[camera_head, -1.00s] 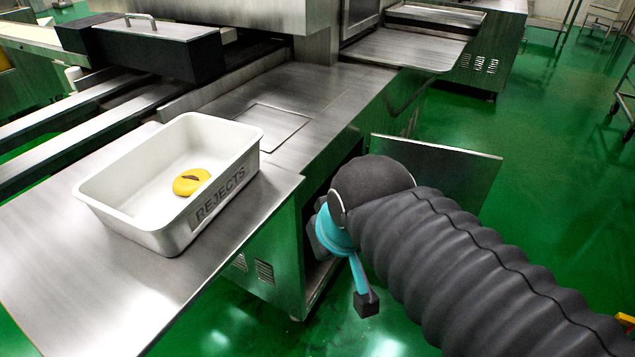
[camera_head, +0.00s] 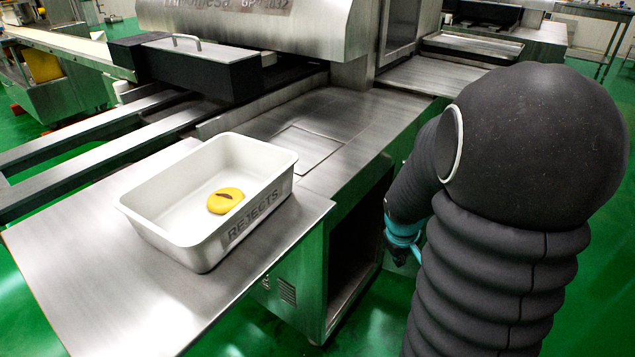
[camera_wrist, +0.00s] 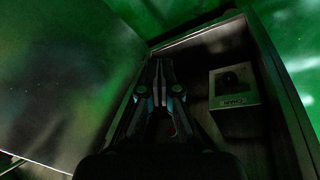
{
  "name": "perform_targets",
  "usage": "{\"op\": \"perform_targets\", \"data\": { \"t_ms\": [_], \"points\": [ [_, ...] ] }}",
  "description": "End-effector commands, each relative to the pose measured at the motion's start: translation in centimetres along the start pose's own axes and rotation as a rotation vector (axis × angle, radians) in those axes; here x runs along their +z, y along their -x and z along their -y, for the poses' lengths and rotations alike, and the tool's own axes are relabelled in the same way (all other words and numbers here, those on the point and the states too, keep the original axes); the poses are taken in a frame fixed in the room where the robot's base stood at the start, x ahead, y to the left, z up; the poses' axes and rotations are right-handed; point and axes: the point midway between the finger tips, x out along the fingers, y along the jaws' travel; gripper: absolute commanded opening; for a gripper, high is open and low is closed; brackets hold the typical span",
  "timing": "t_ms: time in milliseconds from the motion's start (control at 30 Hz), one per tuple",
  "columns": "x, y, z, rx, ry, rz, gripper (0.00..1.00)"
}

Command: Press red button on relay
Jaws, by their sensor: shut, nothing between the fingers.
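In the wrist view my gripper (camera_wrist: 160,68) is shut and empty, its fingers pointing into a dark cabinet interior. A small red spot (camera_wrist: 172,131) shows low between the finger linkages; I cannot tell whether it is the relay's red button. A pale box (camera_wrist: 234,100) with a dark round part and a label is on the inner wall to the right of the fingers, apart from them. No relay can be made out for certain. In the head view my arm hides most of the gripper beside the open cabinet.
The cabinet opening (camera_head: 352,262) is under the steel machine, with its frame edge close to the gripper in the wrist view. A door panel (camera_wrist: 60,85) fills the wrist view's left. A white REJECTS bin (camera_head: 186,250) holding a yellow piece (camera_head: 226,200) stands on the steel table (camera_head: 105,295).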

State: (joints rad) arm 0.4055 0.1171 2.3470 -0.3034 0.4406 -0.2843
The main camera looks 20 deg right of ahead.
Motion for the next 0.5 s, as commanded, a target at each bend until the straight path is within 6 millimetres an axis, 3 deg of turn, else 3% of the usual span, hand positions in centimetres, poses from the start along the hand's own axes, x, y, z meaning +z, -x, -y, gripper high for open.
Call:
{"op": "perform_targets", "data": {
  "t_ms": [33, 300, 400, 500],
  "points": [
    [-0.4, -2.1, -1.0, 0.006, 0.051, -0.006, 0.00],
    [-5.1, -11.6, -5.0, 0.089, 0.504, -0.200, 0.00],
    [-8.1, -13.9, -5.5, 0.156, 0.740, -0.337, 0.00],
    [-11.2, -14.4, -5.3, 0.250, 0.960, -0.480, 0.00]
  ]
}}
